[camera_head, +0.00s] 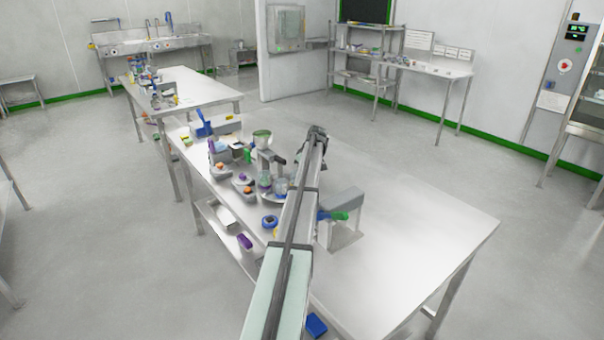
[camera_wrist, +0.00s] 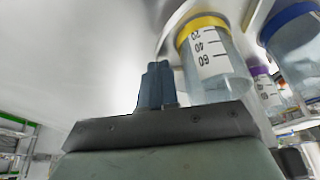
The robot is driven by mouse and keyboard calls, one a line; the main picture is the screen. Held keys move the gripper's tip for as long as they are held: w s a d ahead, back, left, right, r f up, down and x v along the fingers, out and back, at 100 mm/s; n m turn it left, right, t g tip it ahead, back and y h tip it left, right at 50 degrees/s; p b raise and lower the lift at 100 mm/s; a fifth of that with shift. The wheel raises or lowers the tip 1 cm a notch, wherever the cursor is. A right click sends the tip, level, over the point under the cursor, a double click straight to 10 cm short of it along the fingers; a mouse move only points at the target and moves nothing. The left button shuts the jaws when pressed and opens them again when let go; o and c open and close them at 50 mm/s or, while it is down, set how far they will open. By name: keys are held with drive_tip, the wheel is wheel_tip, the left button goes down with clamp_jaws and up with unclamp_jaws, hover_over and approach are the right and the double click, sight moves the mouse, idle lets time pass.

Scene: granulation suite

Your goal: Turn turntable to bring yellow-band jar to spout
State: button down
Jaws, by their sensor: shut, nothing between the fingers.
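The yellow-band jar (camera_wrist: 222,80) is clear, with a white scale label, and stands on the pale turntable (camera_wrist: 172,24) in the wrist view, which looks upside down. My gripper (camera_wrist: 158,70) is shut and empty, just left of this jar; a small gap seems to show, but contact is hard to judge. A blue-band jar (camera_wrist: 298,55) and a purple-band jar (camera_wrist: 266,92) are farther right. In the head view, clear jars (camera_head: 265,181) stand on the turntable beside my arm, below a dark bracket (camera_head: 270,157) that may be the spout. My fingertips are hidden there.
A grey block-like fixture (camera_head: 342,200) with a green-ended blue handle stands right of my arm. Several small containers (camera_head: 220,170) crowd the bench's left side. The bench's right part (camera_head: 420,230) is bare. A blue item (camera_head: 269,222) lies near the left edge.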

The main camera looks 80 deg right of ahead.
drive_tip(key=shift+w+d+n, duration=0.45)
drive_tip(key=shift+d+n, duration=0.1)
drive_tip(key=shift+n, duration=0.25)
drive_tip(key=shift+w+d+n+t+y, duration=0.3)
drive_tip(key=shift+w+d+n+y, duration=0.2)
drive_tip(key=shift+n, duration=0.2)
drive_tip(key=shift+w+d+n+y, duration=0.25)
drive_tip(key=shift+w+n, duration=0.25)
drive_tip(key=shift+n, duration=0.2)
drive_tip(key=shift+w+d+n+y, duration=0.25)
drive_tip(key=shift+w+n, duration=0.25)
drive_tip(key=shift+n, duration=0.2)
drive_tip(key=shift+w+d, duration=0.15)
drive_tip(key=shift+w, duration=0.55)
drive_tip(key=shift+w+d, duration=0.15)
drive_tip(key=shift+w, duration=0.5)
drive_tip(key=shift+w+d+n+y, duration=0.1)
drive_tip(key=shift+w+n+y, duration=0.2)
drive_tip(key=shift+w+n, duration=0.4)
drive_tip(key=shift+w+n+y, duration=0.3)
drive_tip(key=shift+w+n, duration=0.15)
drive_tip(key=shift+n, duration=0.35)
drive_tip(key=shift+w, duration=0.1)
